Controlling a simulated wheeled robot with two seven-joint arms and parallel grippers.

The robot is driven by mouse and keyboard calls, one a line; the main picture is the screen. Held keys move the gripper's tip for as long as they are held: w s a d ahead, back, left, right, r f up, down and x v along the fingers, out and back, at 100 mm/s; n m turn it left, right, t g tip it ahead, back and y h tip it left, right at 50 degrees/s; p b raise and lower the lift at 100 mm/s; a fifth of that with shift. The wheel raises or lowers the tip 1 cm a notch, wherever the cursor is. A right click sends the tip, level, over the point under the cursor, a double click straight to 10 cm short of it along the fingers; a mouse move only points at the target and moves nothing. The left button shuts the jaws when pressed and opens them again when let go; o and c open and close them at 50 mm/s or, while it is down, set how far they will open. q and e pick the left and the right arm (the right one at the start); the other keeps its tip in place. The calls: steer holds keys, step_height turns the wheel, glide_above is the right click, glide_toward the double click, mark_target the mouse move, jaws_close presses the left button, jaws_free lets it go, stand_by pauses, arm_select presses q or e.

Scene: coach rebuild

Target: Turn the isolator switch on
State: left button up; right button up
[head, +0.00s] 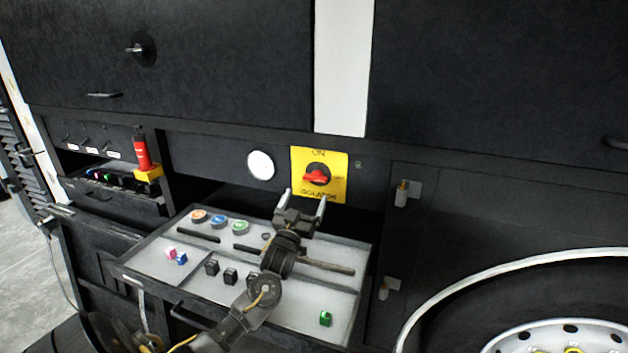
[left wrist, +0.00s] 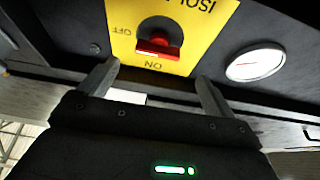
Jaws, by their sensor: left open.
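The isolator switch is a red knob (head: 316,177) on a yellow plate (head: 338,184) on the dark panel. ON is printed above the knob in the head view. In the left wrist view the plate is upside down, and the red knob (left wrist: 162,47) has its bar lying crosswise, with OFF to its left and ON below. My left gripper (head: 305,198) is open and empty, just below and in front of the plate. In the left wrist view its fingers (left wrist: 155,75) are spread wide, apart from the knob. My right gripper is not in view.
A pulled-out drawer (head: 345,261) with coloured discs and small blocks lies under my left arm. A round white gauge (head: 261,165) is left of the plate. A red cylinder (head: 141,150) stands further left. A wheel (head: 560,337) is at lower right.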

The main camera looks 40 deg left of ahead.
mark_target(316, 177)
arm_select(q)
steer(key=p+x, duration=0.2)
steer(key=x, duration=0.5)
steer(key=shift+w+h, duration=0.3)
steer(key=shift+w, duration=0.15)
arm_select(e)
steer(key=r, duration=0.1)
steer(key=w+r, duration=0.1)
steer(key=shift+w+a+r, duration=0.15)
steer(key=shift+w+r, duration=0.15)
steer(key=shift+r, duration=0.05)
arm_select(q)
steer(key=shift+c, duration=0.3)
steer(key=shift+d+f, duration=0.1)
steer(key=c, duration=0.9)
